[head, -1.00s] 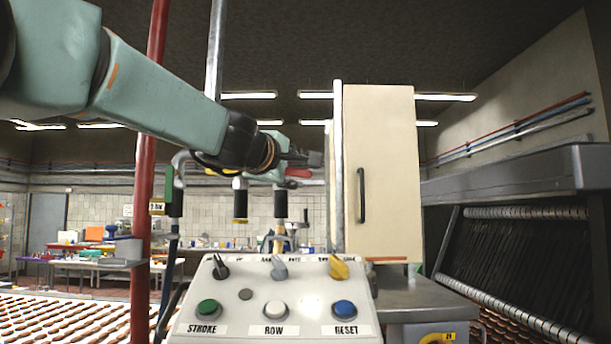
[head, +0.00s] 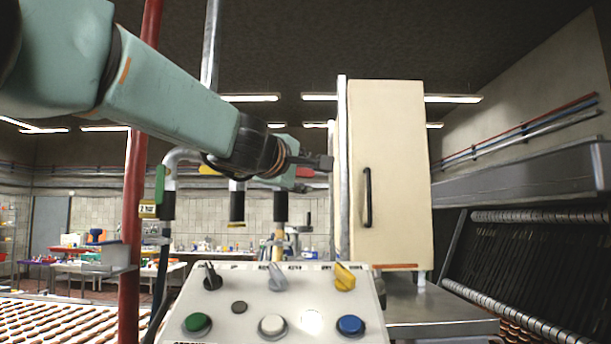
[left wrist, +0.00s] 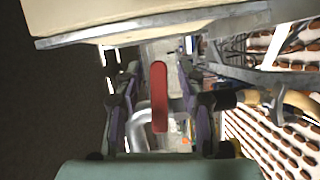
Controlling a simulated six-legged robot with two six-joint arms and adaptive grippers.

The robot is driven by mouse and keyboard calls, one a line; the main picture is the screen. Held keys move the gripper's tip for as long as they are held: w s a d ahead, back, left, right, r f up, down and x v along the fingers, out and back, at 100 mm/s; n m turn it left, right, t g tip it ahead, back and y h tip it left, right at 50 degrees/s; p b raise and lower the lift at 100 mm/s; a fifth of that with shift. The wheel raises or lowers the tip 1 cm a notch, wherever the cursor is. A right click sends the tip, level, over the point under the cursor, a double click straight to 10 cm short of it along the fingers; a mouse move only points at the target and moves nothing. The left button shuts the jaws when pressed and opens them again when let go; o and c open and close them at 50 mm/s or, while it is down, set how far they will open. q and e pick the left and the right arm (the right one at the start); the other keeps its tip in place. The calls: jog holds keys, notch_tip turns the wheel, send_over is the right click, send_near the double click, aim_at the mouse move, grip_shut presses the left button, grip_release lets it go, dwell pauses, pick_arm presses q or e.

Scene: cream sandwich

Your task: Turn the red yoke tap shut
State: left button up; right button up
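The red yoke tap's handle (head: 304,172) shows only as a small red piece beside my left gripper (head: 318,162) in the head view; the gripper and wrist hide part of it. In the left wrist view the red handle (left wrist: 159,95) is a long rounded lever, near the middle. The two fingers of my left gripper (left wrist: 160,88) stand apart on either side of it, with gaps on both sides. I cannot tell how deep between the fingers the handle lies. My right gripper is in neither view.
A cream cabinet (head: 390,170) stands just right of the gripper; its edge crosses the top of the left wrist view. A control panel (head: 240,320) with knobs and buttons is below. Pipes with black nozzles (head: 237,207), a yellow handle and a green handle (head: 160,184) are to the left.

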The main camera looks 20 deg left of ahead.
pick_arm(q)
jog(key=shift+w+f, duration=0.1)
jog(key=shift+w, duration=0.4)
jog(key=shift+s+d+r, duration=0.1)
jog(key=shift+s+r, duration=0.15)
jog(key=shift+s, duration=0.2)
jog(key=shift+c, duration=0.9)
jog(key=shift+w+f, duration=0.15)
jog(key=shift+w, duration=0.1)
jog(key=c, duration=0.4)
grip_shut()
